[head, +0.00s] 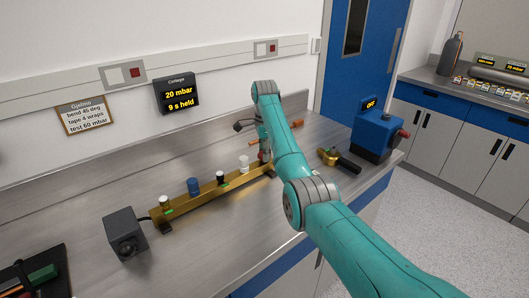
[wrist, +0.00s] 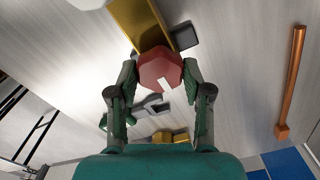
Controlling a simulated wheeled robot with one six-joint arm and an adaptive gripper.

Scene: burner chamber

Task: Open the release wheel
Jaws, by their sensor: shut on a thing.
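The release wheel (wrist: 158,68) is a dark red, many-sided knob with a white mark, seen in the wrist view. It sits at the end of a brass manifold bar (wrist: 130,18), which also shows on the bench in the head view (head: 208,198). My gripper (wrist: 165,82) is shut on the wheel, one finger on each side. In the head view my gripper (head: 264,152) is at the right end of the bar, and my arm hides part of that area. The white mark points down and slightly right in the wrist view.
The bar carries several valves, including a blue one (head: 193,186). A black display (head: 178,94) reads 20 mbar, 9 s held. A blue box (head: 377,137) reads OFF. A brass fitting with a black handle (head: 340,160) and a copper rod (wrist: 291,80) lie nearby.

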